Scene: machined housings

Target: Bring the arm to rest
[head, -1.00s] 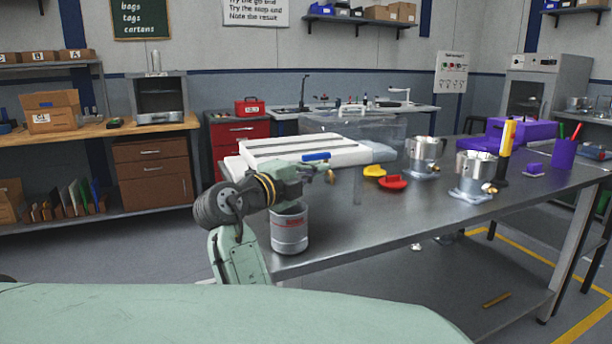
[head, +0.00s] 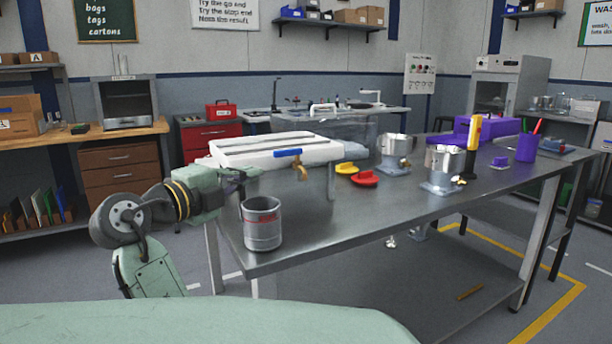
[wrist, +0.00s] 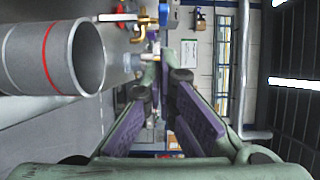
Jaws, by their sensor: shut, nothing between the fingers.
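My arm (head: 165,205) is bent at the table's left end. My gripper (head: 245,178) is level, behind and above the rim of a grey metal can (head: 262,228) with a red line, apart from it as far as I can tell. In the wrist view my gripper (wrist: 163,72) shows its purple-padded fingers drawn together at the tips with nothing held. The can (wrist: 40,58) lies to the left of the fingers there, its open mouth facing them.
The steel table (head: 330,225) carries a white box with a blue-handled tap (head: 288,153), a yellow piece (head: 347,168), a red piece (head: 365,178) and two metal pots (head: 394,152) (head: 443,168). Floor left of the table is free.

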